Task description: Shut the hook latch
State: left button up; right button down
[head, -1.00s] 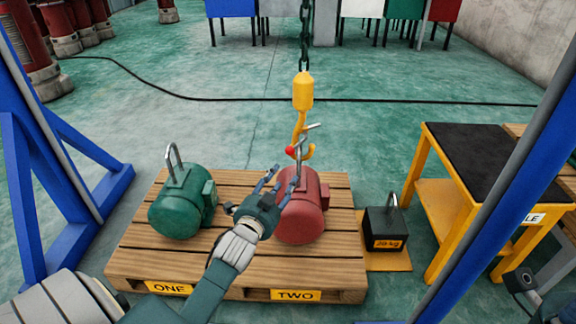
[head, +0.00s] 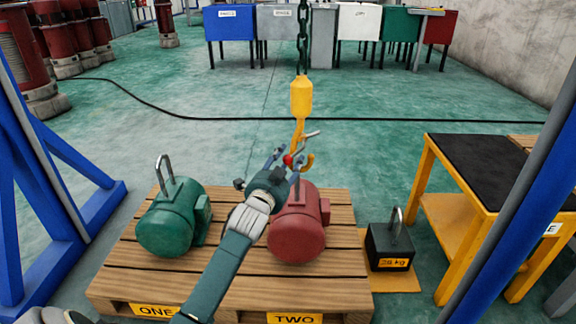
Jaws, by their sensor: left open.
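The yellow hook (head: 301,126) hangs on a dark chain (head: 303,40) above the red motor (head: 298,232). Its latch (head: 306,137) is a thin grey lever that sticks out to the upper right, and a red knob (head: 288,160) shows at the hook's left side. My left gripper (head: 284,160) is open, with its fingers pointing up at the red knob and the hook's lower part. I cannot tell whether a finger touches the knob.
The red motor and a green motor (head: 170,226) stand on a wooden pallet (head: 225,296). A black weight (head: 390,246) sits to the right, beside a yellow table (head: 450,225). Blue posts (head: 50,150) stand at both sides. A black cable crosses the floor.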

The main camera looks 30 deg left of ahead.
pick_arm(q)
jog(key=shift+w, duration=0.2)
jog(key=shift+c, duration=0.3)
grip_shut()
jog(key=shift+r, duration=0.1)
